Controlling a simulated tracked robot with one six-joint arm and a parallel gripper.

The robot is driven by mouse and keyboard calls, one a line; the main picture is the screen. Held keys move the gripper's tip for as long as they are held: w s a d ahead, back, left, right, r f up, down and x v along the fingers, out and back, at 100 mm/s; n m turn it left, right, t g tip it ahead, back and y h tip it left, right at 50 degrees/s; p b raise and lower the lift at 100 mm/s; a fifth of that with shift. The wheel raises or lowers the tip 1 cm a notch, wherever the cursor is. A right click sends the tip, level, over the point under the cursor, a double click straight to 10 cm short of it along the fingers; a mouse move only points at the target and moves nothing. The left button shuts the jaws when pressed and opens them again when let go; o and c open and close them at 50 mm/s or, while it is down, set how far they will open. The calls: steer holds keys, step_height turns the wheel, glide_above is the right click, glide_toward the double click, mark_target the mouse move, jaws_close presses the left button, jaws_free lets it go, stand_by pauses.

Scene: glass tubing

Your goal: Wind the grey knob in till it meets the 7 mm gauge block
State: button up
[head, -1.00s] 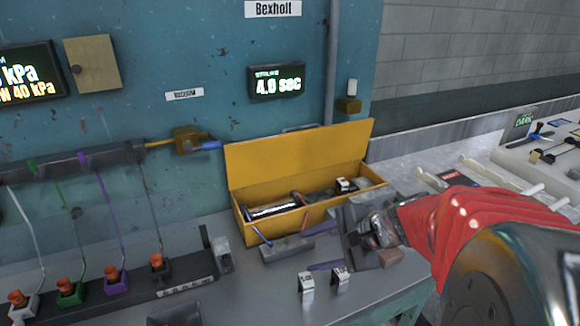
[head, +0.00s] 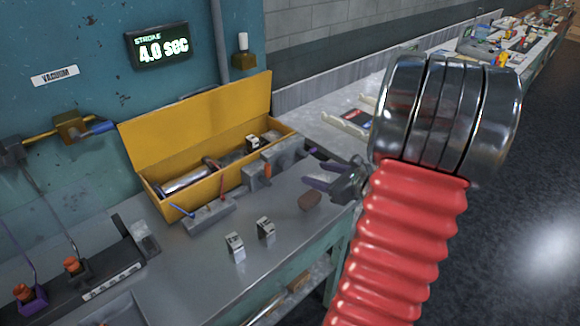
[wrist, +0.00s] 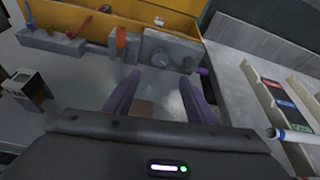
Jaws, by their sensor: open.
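The fixture also shows in the head view (head: 288,152), where I cannot make out the knob clearly. I cannot tell which block is 7 mm.
The yellow box (head: 200,180) is open, with a metal cylinder (head: 186,181) and another small block (head: 253,142) inside. A grey rack (head: 208,217) with coloured tools stands before it. A brown lump (head: 310,202) lies below my gripper. Bare bench lies around the silver blocks.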

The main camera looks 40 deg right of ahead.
mark_target(287, 166)
steer(key=shift+w, duration=0.15)
steer(key=x, duration=1.3)
steer(key=shift+w+f, duration=0.2)
steer(key=shift+w, duration=0.05)
steer(key=c, duration=1)
